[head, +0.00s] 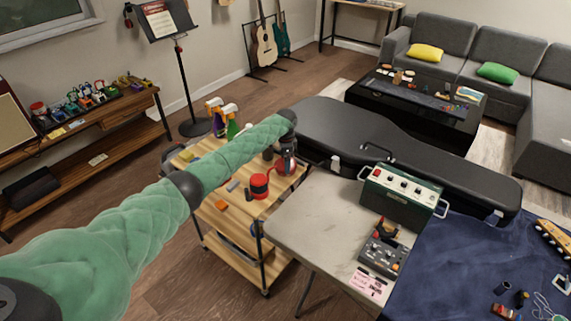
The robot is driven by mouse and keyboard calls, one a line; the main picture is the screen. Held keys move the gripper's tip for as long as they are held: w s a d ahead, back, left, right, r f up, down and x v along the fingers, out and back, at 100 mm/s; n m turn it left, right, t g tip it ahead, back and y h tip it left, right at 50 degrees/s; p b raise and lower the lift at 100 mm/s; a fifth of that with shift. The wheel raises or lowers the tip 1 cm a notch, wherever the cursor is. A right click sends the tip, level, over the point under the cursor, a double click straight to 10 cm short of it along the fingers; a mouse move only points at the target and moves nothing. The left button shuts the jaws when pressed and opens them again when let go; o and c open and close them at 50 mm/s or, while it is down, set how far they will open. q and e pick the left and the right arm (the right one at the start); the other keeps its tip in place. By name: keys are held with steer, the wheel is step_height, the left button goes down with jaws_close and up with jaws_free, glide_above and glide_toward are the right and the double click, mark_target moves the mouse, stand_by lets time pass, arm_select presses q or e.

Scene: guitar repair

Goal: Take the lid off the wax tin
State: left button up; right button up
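A red tin with a dark band (259,187) stands on the top of the wooden cart (222,223); it may be the wax tin, but its label is too small to read. I cannot tell whether its lid is on. My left arm reaches across from the left, and my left gripper (286,164) points down over the cart's right side, just right of and behind the tin. Something red shows between the gripper and the tin; its shape is unclear. The fingers are too small and dark to show whether they hold anything. My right gripper is not in view.
Spray bottles (222,119) stand at the cart's back, partly beside my arm. Small blocks (221,205) lie on its top. A grey table (305,215) with a green amplifier (402,196) adjoins on the right. A black guitar case (400,150) lies behind.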

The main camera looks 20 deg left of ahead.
arm_select(q)
steer(key=shift+s, duration=0.15)
jaws_close()
stand_by(0.4)
